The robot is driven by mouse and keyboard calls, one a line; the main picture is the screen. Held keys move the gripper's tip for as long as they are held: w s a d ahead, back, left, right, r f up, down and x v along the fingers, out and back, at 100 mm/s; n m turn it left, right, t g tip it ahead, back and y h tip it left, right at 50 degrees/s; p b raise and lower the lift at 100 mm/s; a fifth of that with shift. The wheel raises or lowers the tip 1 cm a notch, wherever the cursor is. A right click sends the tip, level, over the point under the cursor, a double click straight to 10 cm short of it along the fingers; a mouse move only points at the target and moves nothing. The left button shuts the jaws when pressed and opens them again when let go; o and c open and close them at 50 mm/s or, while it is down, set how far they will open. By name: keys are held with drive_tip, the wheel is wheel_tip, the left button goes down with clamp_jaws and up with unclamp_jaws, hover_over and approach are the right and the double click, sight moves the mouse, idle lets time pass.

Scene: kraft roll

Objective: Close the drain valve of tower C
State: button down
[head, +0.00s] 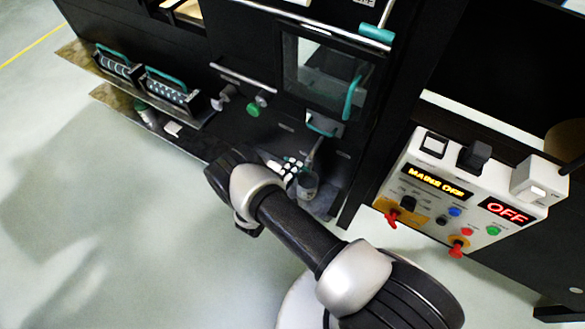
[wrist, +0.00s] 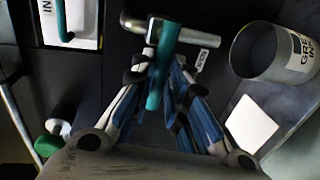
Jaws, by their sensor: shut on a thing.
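In the wrist view, my gripper (wrist: 160,68) is shut on a teal lever (wrist: 164,50) that hangs from a grey metal cross bar (wrist: 185,34). The fingers lie on either side of the lever. A small tag reading OPEN (wrist: 202,59) sits just right of it. In the head view, my gripper (head: 287,170) is low at the black machine's front, partly hidden by my arm, and the lever's grip there is hard to make out. No tower letter can be read.
A grey cup labelled GREY INK (wrist: 250,58) stands close right of the gripper, with a white card (wrist: 251,124) below it. A green knob (wrist: 47,146) is at left. A control box (head: 460,195) reading MAINS OFF is at right in the head view.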

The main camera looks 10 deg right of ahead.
drive_tip(key=c, duration=1.6)
unclamp_jaws()
drive_tip(key=shift+o, duration=0.2)
drive_tip(key=v, duration=1.2)
drive_tip(key=shift+w+r, duration=0.1)
drive_tip(key=shift+r, duration=0.05)
